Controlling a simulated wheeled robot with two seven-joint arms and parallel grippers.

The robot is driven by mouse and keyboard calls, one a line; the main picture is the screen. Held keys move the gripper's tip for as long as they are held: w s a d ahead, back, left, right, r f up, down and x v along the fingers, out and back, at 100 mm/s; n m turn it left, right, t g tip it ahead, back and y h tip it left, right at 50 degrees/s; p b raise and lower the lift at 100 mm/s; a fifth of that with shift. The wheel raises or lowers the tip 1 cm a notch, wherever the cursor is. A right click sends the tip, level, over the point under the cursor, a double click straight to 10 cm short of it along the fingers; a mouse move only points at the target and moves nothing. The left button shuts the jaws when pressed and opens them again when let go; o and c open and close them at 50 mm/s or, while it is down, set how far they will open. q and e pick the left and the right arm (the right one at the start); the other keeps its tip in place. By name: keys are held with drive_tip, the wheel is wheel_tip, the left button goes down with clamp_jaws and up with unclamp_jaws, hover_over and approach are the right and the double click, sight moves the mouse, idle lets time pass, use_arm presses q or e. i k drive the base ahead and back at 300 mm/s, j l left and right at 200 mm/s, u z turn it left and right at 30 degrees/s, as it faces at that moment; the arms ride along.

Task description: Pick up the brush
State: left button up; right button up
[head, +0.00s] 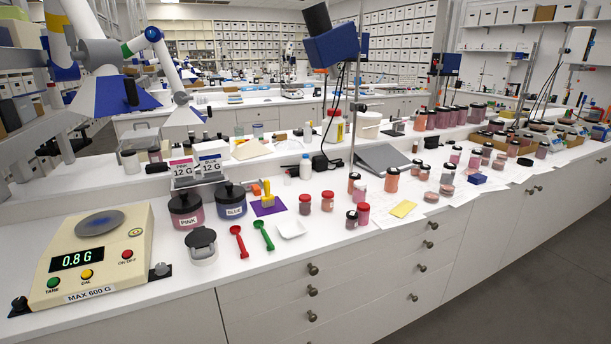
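I cannot make out a brush for certain. A small yellow upright piece (267,192) stands on a purple square pad (275,209) near the middle of the bench; it is too small to tell whether it is the brush. A red scoop (238,241) and a green scoop (263,234) lie in front of the pad, beside a small white dish (291,228). Neither of my grippers shows in the head view.
The balance (95,250) reads 0.8 G at the left. The PINK jar (186,211), the BLUE jar (230,202) and a grey-lidded jar (201,246) stand left of the scoops. Red-lidded jars (305,204) stand to the right. The bench front is mostly clear.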

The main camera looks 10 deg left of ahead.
sight(266, 200)
drive_tip(key=u, duration=1.1)
drive_tip(key=i+l+u, duration=0.25)
drive_tip(key=l+u, duration=0.2)
drive_tip(key=l, duration=0.15)
drive_tip(key=i+l+u, duration=0.15)
drive_tip(key=l+u, duration=0.25)
drive_tip(key=l, duration=0.3)
drive_tip(key=l+u, duration=0.45)
drive_tip(key=l, duration=0.2)
drive_tip(key=l+u, duration=0.4)
drive_tip(key=l, duration=0.35)
drive_tip(key=k, duration=0.05)
